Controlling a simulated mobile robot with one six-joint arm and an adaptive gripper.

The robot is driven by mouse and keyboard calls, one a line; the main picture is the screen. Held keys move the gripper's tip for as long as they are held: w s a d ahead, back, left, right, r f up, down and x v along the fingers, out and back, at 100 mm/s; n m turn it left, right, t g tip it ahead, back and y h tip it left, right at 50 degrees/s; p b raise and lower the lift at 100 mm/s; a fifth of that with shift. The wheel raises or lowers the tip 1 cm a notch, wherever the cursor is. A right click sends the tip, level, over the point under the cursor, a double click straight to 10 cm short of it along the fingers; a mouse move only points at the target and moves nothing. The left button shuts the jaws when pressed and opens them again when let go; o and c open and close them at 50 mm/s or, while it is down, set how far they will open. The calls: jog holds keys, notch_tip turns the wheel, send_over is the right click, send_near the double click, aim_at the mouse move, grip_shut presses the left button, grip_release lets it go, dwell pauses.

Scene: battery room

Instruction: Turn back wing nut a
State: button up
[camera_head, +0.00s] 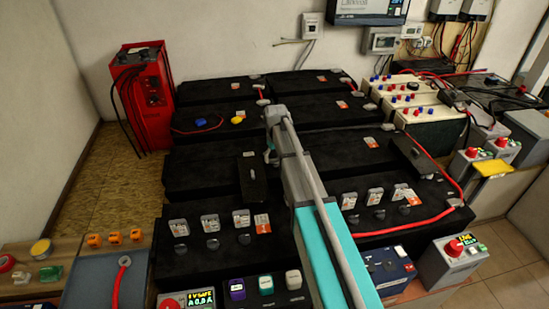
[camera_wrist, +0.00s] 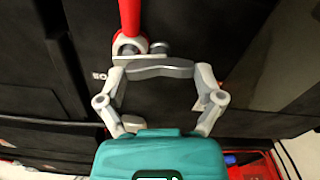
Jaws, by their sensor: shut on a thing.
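In the wrist view, the grey fingers of my gripper (camera_wrist: 160,68) meet at their tips, close to the end of a red cable (camera_wrist: 129,16). The cable ends in a lug (camera_wrist: 127,44) on a black battery (camera_wrist: 205,30). A small grey rounded metal piece (camera_wrist: 159,47) sits beside the lug, right at the fingertips. It may be part of the wing nut; its wings cannot be made out. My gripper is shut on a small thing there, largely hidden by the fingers. In the head view, my arm hides most of the gripper. No letter a is readable.
Black batteries (camera_head: 205,170) fill the bench around my arm. A red charger (camera_head: 142,95) stands at the back left. Cream units with red and blue terminals (camera_head: 400,92) are at the right. Red cables (camera_head: 415,232) cross the battery tops. Small boxed controls (camera_head: 455,262) line the front.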

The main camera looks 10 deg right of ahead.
aim_at(276, 158)
jog(key=shift+s+m, duration=0.2)
jog(key=shift+m, duration=1.1)
jog(key=o, duration=0.9)
jog(key=shift+c, duration=0.2)
jog(key=shift+w, duration=0.1)
jog(key=shift+r, duration=0.2)
notch_tip(276, 158, up, 9)
jog(key=p, duration=0.9)
jog(key=shift+f, duration=0.1)
